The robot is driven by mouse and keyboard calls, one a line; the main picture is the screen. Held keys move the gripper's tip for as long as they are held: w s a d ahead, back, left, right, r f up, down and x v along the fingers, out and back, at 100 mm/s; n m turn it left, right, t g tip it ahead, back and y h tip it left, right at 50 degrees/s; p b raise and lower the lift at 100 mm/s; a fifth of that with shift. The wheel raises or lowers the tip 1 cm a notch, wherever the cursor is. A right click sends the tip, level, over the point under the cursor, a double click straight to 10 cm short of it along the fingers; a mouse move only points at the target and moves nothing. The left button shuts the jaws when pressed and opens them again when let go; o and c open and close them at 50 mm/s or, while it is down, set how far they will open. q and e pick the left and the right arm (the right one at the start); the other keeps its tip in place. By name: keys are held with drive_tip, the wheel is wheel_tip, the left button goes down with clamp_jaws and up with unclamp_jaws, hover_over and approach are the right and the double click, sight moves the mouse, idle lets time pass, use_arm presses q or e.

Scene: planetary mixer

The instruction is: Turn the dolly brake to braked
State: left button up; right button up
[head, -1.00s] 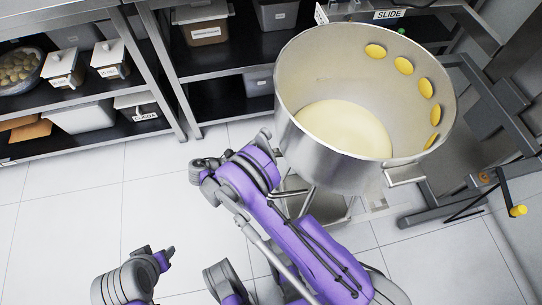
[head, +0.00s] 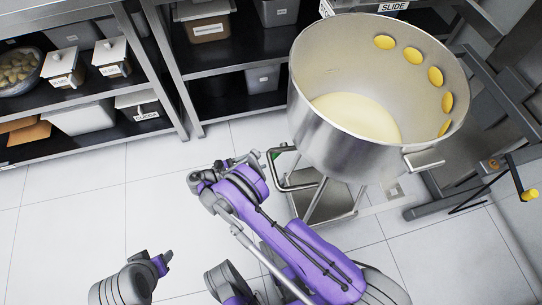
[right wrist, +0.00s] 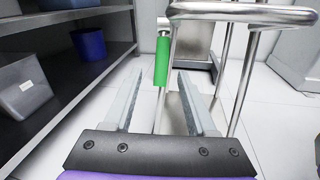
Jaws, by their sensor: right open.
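The dolly brake shows as a green handle (right wrist: 162,62) hanging from a metal pivot in the right wrist view, upright in the picture. In the head view only a small bit of green (head: 273,154) shows. The tubular steel dolly (head: 297,184) carries a big steel bowl (head: 330,130). My right gripper (right wrist: 160,80) is open and empty, with the green handle between its fingertips in the picture; I cannot tell how far beyond them it is. In the head view my right gripper (head: 254,158) is left of the dolly. My left gripper (head: 166,260) is at lower left, its jaw opening unclear.
The bowl holds pale batter (head: 355,117). The mixer's dark frame (head: 485,170) with a yellow knob (head: 529,195) is at right. Dark shelves (head: 235,101) with bins stand behind and left. The tiled floor (head: 130,210) left of the dolly is clear.

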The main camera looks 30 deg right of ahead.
sight(276, 154)
drive_tip(key=d+b, duration=0.2)
drive_tip(key=d, duration=0.8)
drive_tip(key=shift+s+d+f+h, duration=0.3)
drive_tip(key=shift+s+d+f, duration=0.05)
drive_tip(key=shift+s, duration=0.1)
clamp_jaws()
idle(1.0)
